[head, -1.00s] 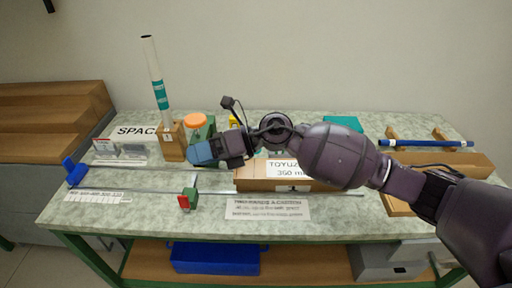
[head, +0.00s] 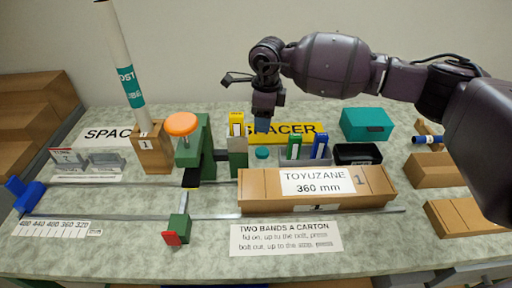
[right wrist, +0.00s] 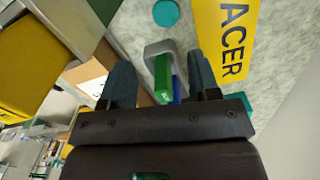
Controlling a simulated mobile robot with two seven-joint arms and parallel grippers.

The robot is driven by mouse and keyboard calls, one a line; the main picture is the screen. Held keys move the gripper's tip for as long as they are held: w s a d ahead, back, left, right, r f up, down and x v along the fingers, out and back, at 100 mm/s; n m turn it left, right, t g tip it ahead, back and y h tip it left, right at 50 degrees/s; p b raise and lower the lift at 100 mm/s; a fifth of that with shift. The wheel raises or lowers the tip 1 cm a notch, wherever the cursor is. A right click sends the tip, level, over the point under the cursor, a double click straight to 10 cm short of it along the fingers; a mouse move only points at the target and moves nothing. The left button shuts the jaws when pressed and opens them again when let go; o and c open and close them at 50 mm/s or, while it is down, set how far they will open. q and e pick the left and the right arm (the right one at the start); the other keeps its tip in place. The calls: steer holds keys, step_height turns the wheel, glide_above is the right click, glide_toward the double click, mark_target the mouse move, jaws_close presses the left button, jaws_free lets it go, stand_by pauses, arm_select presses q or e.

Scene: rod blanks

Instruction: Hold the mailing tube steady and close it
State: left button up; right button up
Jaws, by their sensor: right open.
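The mailing tube (head: 122,60) is white with a teal label band. It stands slightly tilted in a wooden block (head: 153,152) marked 1 at the left of the bench, and its top end is at the frame's upper edge. A small teal disc (head: 262,152), perhaps the tube's cap, lies on the bench near the yellow SPACER sign; it also shows in the right wrist view (right wrist: 166,13). My right gripper (head: 266,124) is open and empty, pointing down above the area behind this disc. Its two fingers show apart in the right wrist view (right wrist: 160,70). My left gripper is not in view.
A green press with an orange knob (head: 182,124) stands between tube and disc. A teal box (head: 366,124) and wooden rests (head: 440,170) are at right.

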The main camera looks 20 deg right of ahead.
steer(key=f, duration=0.2)
steer(key=b, duration=0.1)
glide_above(264, 151)
step_height(264, 151, down, 4)
steer(key=shift+f, duration=0.5)
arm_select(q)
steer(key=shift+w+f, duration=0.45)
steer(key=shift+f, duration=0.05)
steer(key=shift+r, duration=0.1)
arm_select(e)
step_height(264, 151, down, 5)
steer(key=shift+r+b, duration=0.2)
steer(key=shift+b, duration=0.5)
steer(key=shift+f, duration=0.35)
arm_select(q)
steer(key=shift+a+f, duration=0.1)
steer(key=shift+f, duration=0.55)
arm_select(e)
steer(key=shift+r, duration=0.1)
